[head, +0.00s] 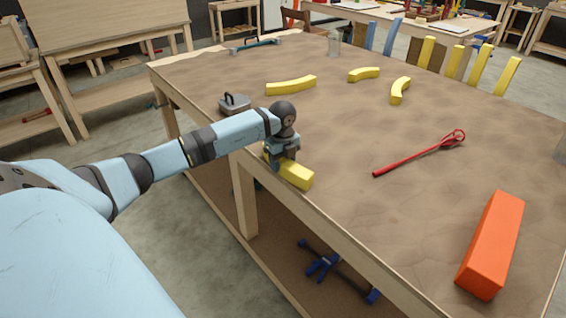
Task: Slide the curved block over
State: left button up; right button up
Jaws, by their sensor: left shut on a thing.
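My left gripper (286,163) is shut on a yellow block (297,175) at the near left edge of the brown-topped table (330,130). The gripper hides the block's back part, so I cannot tell how curved it is. Several other yellow blocks lie apart from it: a long curved block (291,86), a short curved block (364,74) and another curved block (400,90). My right gripper is not in view.
A red tool (420,152) and a large orange bar (491,245) lie on the right. A grey handled object (235,103) sits at the left edge. A clear glass (334,44) stands at the back. The table's middle is bare.

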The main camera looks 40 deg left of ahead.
pick_arm(q)
jog(key=o, duration=1.1)
jog(key=shift+r, duration=0.1)
notch_tip(320, 180, up, 14)
jog(key=shift+f, duration=0.2)
